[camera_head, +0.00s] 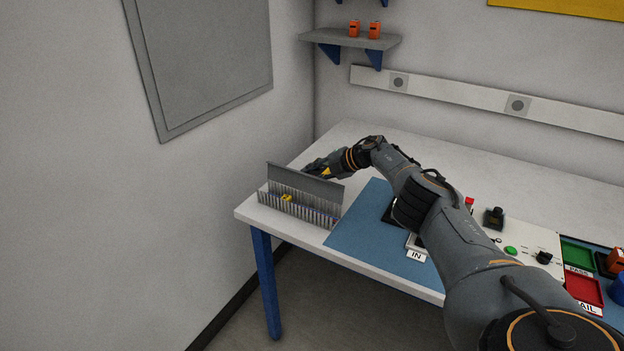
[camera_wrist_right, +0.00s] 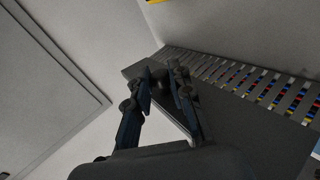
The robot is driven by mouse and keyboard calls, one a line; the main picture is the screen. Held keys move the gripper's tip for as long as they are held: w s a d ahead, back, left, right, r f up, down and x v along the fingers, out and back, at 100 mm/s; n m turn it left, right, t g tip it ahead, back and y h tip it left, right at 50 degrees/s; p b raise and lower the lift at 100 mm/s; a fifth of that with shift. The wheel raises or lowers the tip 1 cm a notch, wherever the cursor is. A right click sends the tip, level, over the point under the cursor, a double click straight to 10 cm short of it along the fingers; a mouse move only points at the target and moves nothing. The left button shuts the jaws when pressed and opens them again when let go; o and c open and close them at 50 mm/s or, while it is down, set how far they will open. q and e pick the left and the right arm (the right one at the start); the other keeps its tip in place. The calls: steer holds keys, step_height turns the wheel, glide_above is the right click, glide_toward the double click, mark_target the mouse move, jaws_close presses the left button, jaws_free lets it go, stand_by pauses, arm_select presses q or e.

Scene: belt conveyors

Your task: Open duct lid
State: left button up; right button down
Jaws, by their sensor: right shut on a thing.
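The slotted grey wire duct (camera_head: 298,211) lies at the left end of the white table. Its grey lid (camera_head: 300,182) stands up along the far side of the duct, raised, so the slotted row is uncovered. My right gripper (camera_head: 318,171) is at the lid's upper edge, behind it, with its tips partly hidden. In the right wrist view, the fingers (camera_wrist_right: 164,84) close on the edge of the dark lid (camera_wrist_right: 250,122). The duct's slots (camera_wrist_right: 245,80) show coloured wires there. A small yellow piece (camera_head: 286,197) sits at the duct. My left gripper is not in view.
A blue mat (camera_head: 362,216) lies right of the duct, under my right arm. A control panel (camera_head: 530,244), a green tray (camera_head: 577,254) and a red tray (camera_head: 584,288) are farther right. The wall is close on the left.

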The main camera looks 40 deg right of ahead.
steer(key=shift+f, duration=0.1)
steer(key=c, duration=1.2)
jaws_free()
steer(key=v, duration=1.2)
